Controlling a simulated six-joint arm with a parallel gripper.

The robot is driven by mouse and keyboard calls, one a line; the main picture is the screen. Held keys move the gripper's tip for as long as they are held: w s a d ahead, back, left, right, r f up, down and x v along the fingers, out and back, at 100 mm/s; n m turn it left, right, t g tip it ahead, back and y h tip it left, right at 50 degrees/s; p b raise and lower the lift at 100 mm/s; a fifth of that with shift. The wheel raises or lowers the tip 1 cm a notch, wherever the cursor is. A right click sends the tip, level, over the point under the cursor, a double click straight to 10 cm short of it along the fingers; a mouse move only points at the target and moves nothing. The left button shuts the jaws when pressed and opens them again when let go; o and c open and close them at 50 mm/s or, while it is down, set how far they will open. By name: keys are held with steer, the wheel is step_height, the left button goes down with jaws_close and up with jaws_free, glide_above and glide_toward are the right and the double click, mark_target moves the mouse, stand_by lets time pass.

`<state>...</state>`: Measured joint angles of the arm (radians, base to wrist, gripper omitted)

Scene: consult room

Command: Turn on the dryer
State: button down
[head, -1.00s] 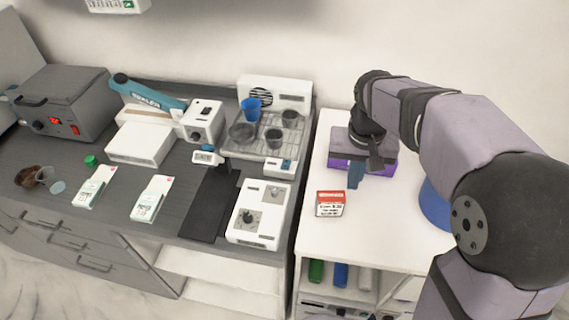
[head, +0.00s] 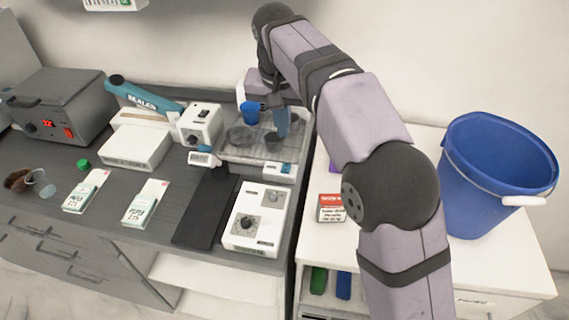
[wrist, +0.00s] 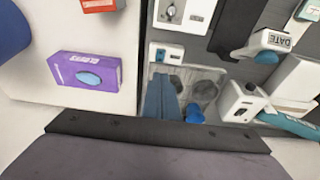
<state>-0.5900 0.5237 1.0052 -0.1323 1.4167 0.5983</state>
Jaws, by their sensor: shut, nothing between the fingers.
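What looks like the dryer is a white unit with a wire rack (head: 235,152) and, at its front right, a small control box with a blue switch (head: 281,168). The box also shows in the wrist view (wrist: 166,53). A blue cup (head: 249,113) and dark cups (head: 272,142) stand on the rack. My gripper (head: 283,130) is shut and empty, its blue fingers pointing down over the right part of the rack, behind the control box. The fingers also show in the wrist view (wrist: 168,90). My arm hides most of the back fan panel.
A white unit with knobs (head: 255,217) stands in front. A sealer (head: 150,100) and a small labelled device (head: 204,157) are to the left. On the right are a red-and-white box (head: 330,208), a purple box (wrist: 88,70) and a blue bucket (head: 492,185).

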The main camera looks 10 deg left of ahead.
steer(key=shift+f, duration=0.1)
stand_by(0.3)
steer(key=p, duration=0.1)
glide_above(286, 167)
steer(key=s, duration=0.2)
steer(key=s+x, duration=0.1)
steer(key=x, duration=0.7)
steer(key=s+x, duration=0.1)
steer(key=x, duration=0.2)
steer(key=shift+s+f, duration=0.2)
steer(key=shift+f, duration=1.25)
steer(key=shift+s+f, duration=0.15)
steer(key=shift+f, duration=0.1)
steer(key=shift+r+p, duration=0.15)
steer(key=shift+p, duration=0.25)
steer(key=shift+w+r+p, duration=0.15)
steer(key=shift+w+p, duration=0.2)
steer(key=shift+w, duration=0.05)
steer(key=shift+w+p, duration=0.3)
steer(key=shift+p, duration=0.05)
